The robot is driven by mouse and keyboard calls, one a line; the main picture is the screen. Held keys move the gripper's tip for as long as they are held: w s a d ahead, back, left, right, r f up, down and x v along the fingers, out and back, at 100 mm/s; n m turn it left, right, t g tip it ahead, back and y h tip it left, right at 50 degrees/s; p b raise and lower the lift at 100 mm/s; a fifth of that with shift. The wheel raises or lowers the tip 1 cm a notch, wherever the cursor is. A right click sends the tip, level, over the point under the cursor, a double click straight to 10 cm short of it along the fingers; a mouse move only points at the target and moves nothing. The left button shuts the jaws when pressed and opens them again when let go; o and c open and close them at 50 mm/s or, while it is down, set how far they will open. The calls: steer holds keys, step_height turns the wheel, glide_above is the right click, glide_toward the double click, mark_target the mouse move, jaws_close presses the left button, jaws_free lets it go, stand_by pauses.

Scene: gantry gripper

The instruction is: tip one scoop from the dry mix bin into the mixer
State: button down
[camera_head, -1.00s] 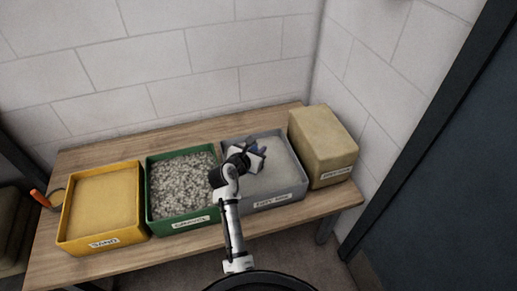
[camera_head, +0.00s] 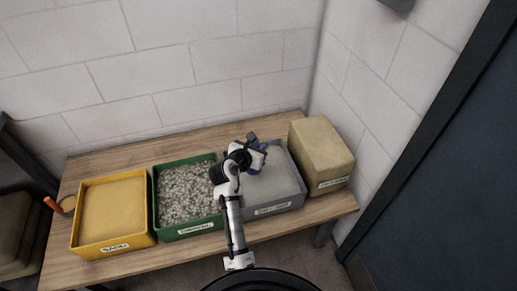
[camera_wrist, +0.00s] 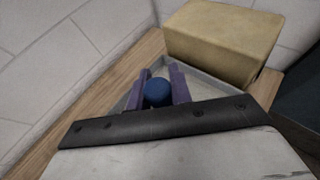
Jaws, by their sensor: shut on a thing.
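The grey dry mix bin (camera_head: 292,203) stands on the bench, right of the green bin, filled with grey powder. My gripper (camera_head: 256,152) is above the back part of this bin. In the wrist view my gripper's two purple fingers (camera_wrist: 158,76) are shut on a blue rounded piece (camera_wrist: 157,93), which looks like the end of a scoop handle. The scoop's bowl is hidden, so I cannot tell whether it holds mix. The grey bin's rim (camera_wrist: 204,93) shows behind the fingers. The mixer is in neither view.
The green gravel bin (camera_head: 188,232) and yellow sand bin (camera_head: 113,246) stand to the left on the wooden bench (camera_head: 205,250). A tan block (camera_head: 322,155) is close on the right. White block walls (camera_head: 200,60) close off the back. An orange-handled tool (camera_head: 53,205) is at the left end.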

steer(key=w+d+r, duration=0.1)
steer(key=d+r, duration=0.2)
steer(key=r, duration=0.2)
steer(key=shift+d+r, duration=0.2)
steer(key=shift+r, duration=0.15)
stand_by(0.5)
